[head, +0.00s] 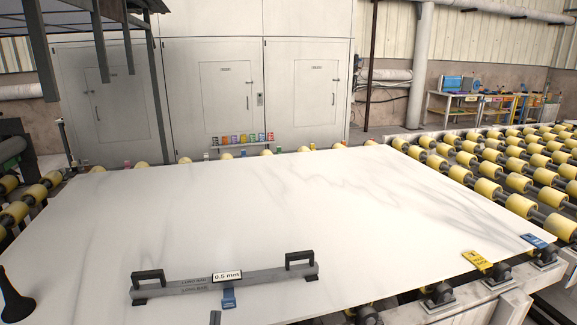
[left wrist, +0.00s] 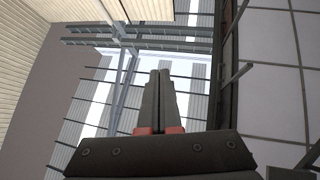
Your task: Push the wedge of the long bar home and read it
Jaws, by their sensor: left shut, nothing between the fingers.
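The long bar (head: 190,284), a grey straightedge with two black handles, lies across the near part of the white stone slab (head: 330,215). A tag reading "0.5 mm" (head: 227,276) stands at its middle. A blue wedge (head: 229,298) sits at the bar's near side below the tag, its front end sticking out toward me; how far it reaches under the bar is hidden. My left gripper (left wrist: 160,75) shows in the left wrist view, shut and empty, pointing up at the roof beams, away from the wedge.
A yellow wedge (head: 477,260) and another blue wedge (head: 537,241) lie at the slab's right edge. A black tapered shape (head: 15,303) stands at the lower left. Several coloured pieces (head: 243,138) sit on a rack behind. Yellow rollers (head: 488,188) flank the slab; its middle is clear.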

